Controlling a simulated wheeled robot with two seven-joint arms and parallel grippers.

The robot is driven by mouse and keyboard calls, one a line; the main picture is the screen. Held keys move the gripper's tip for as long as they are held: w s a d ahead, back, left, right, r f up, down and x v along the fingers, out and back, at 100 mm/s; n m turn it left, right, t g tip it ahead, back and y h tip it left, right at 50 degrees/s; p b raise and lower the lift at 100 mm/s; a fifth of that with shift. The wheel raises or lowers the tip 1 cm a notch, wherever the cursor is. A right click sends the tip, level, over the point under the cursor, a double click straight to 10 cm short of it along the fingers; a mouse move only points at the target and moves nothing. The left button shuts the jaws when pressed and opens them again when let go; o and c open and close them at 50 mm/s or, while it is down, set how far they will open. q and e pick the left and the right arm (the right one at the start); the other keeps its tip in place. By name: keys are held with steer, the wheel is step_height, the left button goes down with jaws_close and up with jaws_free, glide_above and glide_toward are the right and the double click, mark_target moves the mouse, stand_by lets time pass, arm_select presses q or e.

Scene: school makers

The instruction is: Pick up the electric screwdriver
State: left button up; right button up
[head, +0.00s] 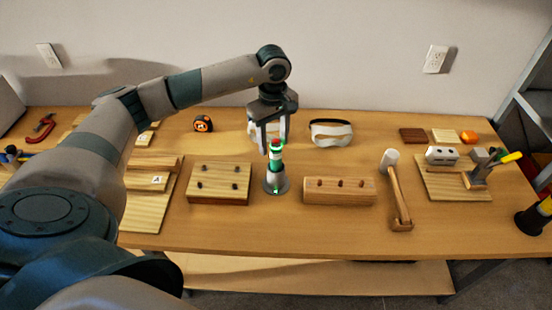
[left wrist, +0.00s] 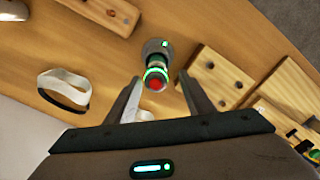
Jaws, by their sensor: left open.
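The electric screwdriver (head: 274,166) appears to be the upright white and green tool with a red top, standing on a round grey base (head: 277,186) near the table's middle. In the left wrist view its red top and green ring (left wrist: 156,78) show from above, between the fingertips. My left gripper (head: 273,149) points down over it, open, with a finger on either side of its top. I cannot tell whether either finger touches it. My right gripper is not in view.
A wooden block with pegs (head: 220,182) stands close left, and another block (head: 340,190) close right. White goggles (head: 331,132) lie behind to the right. A mallet (head: 397,190) lies further right. Bare tabletop (head: 280,225) lies in front.

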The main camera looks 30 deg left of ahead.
mark_target(276, 153)
arm_select(q)
steer(key=shift+d+f+p, duration=0.15)
steer(key=shift+f+p, duration=0.35)
steer(key=shift+p, duration=0.2)
steer(key=f+p, duration=0.1)
steer(key=f, duration=0.1)
steer(key=f+p, duration=0.1)
steer(key=shift+w+f, duration=0.2)
steer(key=shift+f, duration=0.45)
jaws_close()
